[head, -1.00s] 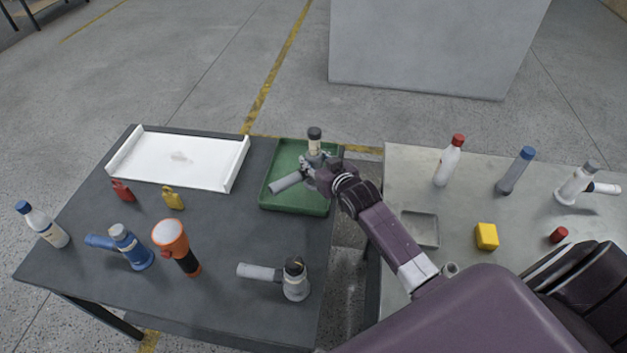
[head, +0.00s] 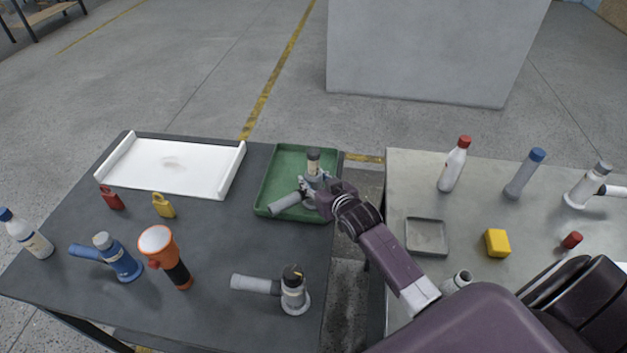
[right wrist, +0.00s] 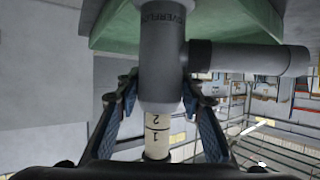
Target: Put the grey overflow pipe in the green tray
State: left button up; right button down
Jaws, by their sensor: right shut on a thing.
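The grey overflow pipe (head: 286,203) has a side branch and a pale section with a dark cap. It is upright within the green tray's outline in the head view, its branch pointing left. In the right wrist view the pipe (right wrist: 162,60) shows lettering and a numbered cream section between the fingers. My right gripper (head: 314,184) is shut on it. The green tray (head: 285,168) lies at the table's back right corner; it also shows in the right wrist view (right wrist: 112,28). I cannot tell whether the pipe touches the tray floor. My left gripper is out of view.
Another grey branched pipe (head: 258,285) stands in front on the dark table, with a blue one (head: 122,262) and an orange-black piece (head: 172,262) to its left. A white tray (head: 170,170) lies behind. A gap separates the metal table (head: 420,180), holding bottles and a yellow block (head: 497,242).

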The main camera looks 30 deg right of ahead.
jog(key=c, duration=1.3)
grip_release()
jog(key=shift+f, duration=0.1)
jog(key=v, duration=1.2)
jog(key=shift+b, duration=0.3)
